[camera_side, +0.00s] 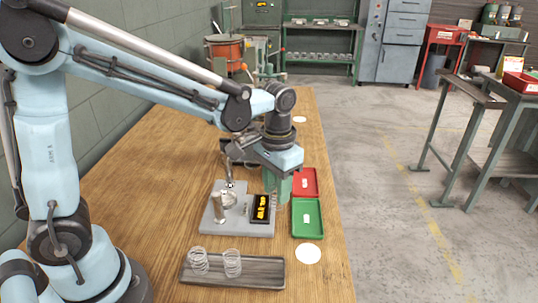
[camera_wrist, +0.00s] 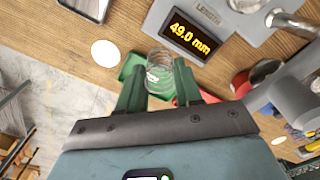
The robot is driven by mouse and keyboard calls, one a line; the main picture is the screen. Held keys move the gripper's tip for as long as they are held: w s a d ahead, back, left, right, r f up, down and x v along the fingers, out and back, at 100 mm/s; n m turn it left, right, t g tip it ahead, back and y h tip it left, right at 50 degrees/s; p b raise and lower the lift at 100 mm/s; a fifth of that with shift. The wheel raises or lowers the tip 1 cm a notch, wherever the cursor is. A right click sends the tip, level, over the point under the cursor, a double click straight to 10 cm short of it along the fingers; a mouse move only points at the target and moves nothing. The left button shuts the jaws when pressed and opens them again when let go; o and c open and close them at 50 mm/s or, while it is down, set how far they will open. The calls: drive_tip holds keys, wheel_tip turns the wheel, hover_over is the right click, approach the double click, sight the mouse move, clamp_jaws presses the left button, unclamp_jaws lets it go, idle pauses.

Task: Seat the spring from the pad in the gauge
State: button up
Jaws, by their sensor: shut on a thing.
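In the wrist view a wire spring (camera_wrist: 159,70) stands between the green fingers of my gripper (camera_wrist: 158,80), which is shut on it. In the side view my gripper (camera_side: 283,187) hangs at the right of the gauge, near the green tray; the held spring is not clear there. The gauge (camera_side: 238,229) is a grey plate with a round seat (camera_side: 229,199), a post and a black display. It shows in the wrist view (camera_wrist: 222,14) too, with the display reading 49.0 mm. The spring is apart from the seat. A round white pad (camera_side: 307,253) is bare.
Two other springs (camera_side: 198,262) (camera_side: 232,263) stand on a dark tray (camera_side: 265,274) at the front. A green tray (camera_side: 307,232) and a red tray (camera_side: 312,173), each with a white label, lie along the table's right edge. Another white disc (camera_side: 299,119) lies farther back. The left of the table is clear.

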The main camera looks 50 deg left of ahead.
drive_tip(key=s+a+r+n, duration=0.2)
drive_tip(key=s+a, duration=0.1)
drive_tip(key=a, duration=0.3)
drive_tip(key=s+a+r+n, duration=0.1)
drive_tip(key=s+a+n, duration=0.1)
drive_tip(key=a, duration=0.5)
drive_tip(key=shift+f, duration=2.65)
drive_tip(key=shift+s+f, duration=0.1)
drive_tip(key=shift+f, duration=0.55)
drive_tip(key=o, duration=1.2)
wheel_tip(320, 180, up, 9)
drive_tip(key=shift+f, duration=0.1)
